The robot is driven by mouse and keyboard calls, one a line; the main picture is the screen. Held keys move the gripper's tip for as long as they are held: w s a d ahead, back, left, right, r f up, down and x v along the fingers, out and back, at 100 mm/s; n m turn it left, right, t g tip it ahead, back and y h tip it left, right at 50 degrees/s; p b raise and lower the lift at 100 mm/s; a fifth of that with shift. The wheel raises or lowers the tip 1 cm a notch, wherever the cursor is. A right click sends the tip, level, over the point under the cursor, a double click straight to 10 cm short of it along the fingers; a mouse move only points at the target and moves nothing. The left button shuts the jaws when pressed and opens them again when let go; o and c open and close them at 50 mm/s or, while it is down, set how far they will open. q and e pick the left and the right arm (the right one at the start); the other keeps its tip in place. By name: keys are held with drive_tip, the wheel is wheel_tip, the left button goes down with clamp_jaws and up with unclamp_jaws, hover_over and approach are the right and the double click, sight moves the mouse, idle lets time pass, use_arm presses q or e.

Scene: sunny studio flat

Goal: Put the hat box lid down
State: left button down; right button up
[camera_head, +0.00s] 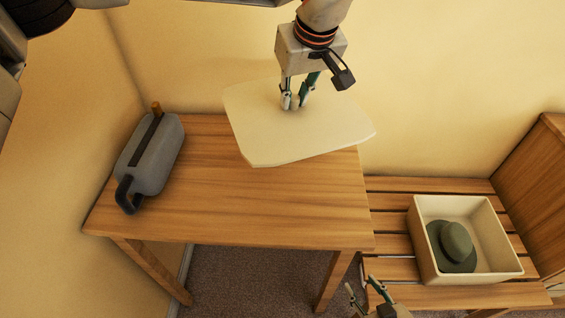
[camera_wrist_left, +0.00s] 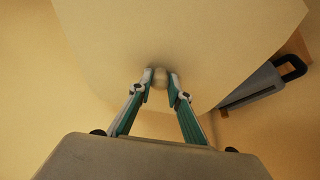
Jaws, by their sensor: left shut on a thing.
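The hat box lid (camera_head: 265,135) is a cream, flat panel with rounded corners. My left gripper (camera_head: 295,102) is shut on the lid's small knob and holds the lid over the back right of the wooden table. In the left wrist view the gripper (camera_wrist_left: 160,80) grips the round knob, and the lid (camera_wrist_left: 200,35) fills much of the picture. The open hat box (camera_head: 423,245) sits on the slatted bench at right with a green hat (camera_head: 457,243) inside. My right gripper (camera_head: 370,290) is at the bottom edge, its fingers apart and empty.
A grey bag (camera_head: 150,160) with a dark handle lies at the left of the wooden table (camera_head: 230,215). The table's front middle is clear. The slatted bench (camera_head: 390,218) stands lower at right, beside a wooden cabinet (camera_head: 548,190). Yellow walls close off the back and left.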

use_arm(q)
wheel_tip(320, 180, down, 15)
drive_tip(key=shift+r+b, duration=0.1)
drive_tip(key=shift+b, duration=0.4)
drive_tip(key=shift+f, duration=2.5)
drive_tip(key=shift+f, duration=0.15)
drive_tip(key=c, duration=1.9)
unclamp_jaws()
drive_tip(key=v, duration=1.2)
drive_tip(key=shift+s+d+p, duration=0.1)
drive_tip(key=shift+p, duration=0.2)
